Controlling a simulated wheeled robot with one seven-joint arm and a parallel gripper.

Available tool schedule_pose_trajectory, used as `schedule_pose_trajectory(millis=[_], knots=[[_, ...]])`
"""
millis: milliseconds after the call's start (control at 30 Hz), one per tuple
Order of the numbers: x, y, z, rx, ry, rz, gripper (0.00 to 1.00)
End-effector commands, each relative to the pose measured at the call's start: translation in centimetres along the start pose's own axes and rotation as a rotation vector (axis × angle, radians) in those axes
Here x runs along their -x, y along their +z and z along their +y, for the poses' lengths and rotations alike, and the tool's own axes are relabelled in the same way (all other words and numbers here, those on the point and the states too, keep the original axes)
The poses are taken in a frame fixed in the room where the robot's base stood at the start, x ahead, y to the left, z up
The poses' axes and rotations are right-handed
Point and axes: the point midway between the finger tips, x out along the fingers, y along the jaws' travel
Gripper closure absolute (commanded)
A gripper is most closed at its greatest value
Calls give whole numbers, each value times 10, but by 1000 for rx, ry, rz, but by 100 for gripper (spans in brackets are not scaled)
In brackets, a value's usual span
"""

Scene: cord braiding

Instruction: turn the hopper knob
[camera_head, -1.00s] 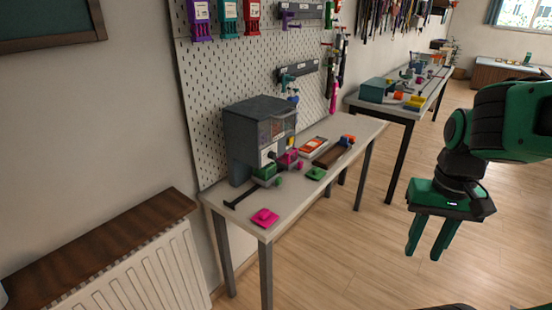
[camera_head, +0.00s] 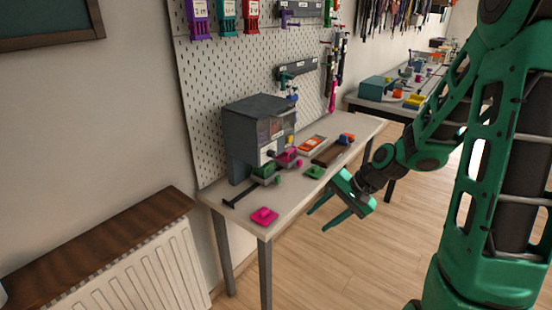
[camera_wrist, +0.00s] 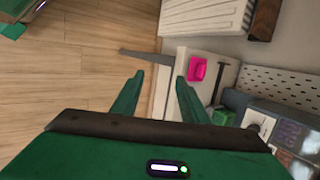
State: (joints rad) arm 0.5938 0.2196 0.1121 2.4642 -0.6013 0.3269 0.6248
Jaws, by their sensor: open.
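The hopper (camera_head: 252,130) is a dark grey box-shaped machine standing on the light table against the pegboard. Its front has clear windows, a white label and small green and magenta parts below. A small dark round piece on its front, perhaps the knob, is too small to tell for sure. In the wrist view the hopper's front (camera_wrist: 285,130) lies at the lower right, with a round dial on a white plate (camera_wrist: 262,122). My green gripper (camera_head: 330,212) is open and empty, off the table's front edge, to the right of the hopper and apart from it. It also shows in the wrist view (camera_wrist: 158,98).
A magenta block (camera_head: 264,216) lies near the table's front corner, and a green block (camera_head: 314,172) lies right of the hopper. A dark T-shaped bar (camera_head: 240,194) lies left. A brown tray (camera_head: 328,155) sits farther back. The radiator (camera_head: 150,262) stands at left.

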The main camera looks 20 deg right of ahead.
Motion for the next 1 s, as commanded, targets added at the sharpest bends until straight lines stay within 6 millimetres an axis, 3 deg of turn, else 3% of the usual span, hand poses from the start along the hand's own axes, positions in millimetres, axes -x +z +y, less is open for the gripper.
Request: schedule_pose_trajectory(millis=[100, 233, 367, 500, 733, 1000], knots=[[-25, -6, -29, -142, -158, -64, 60], [-38, -15, -65, -321, -344, -139, 60], [-37, -32, -99, -524, -538, -225, 60], [-24, -57, -126, -743, -733, -321, 60], [0, -94, -143, -984, -937, -433, 60], [0, -103, -156, -1037, -982, -463, 60]])
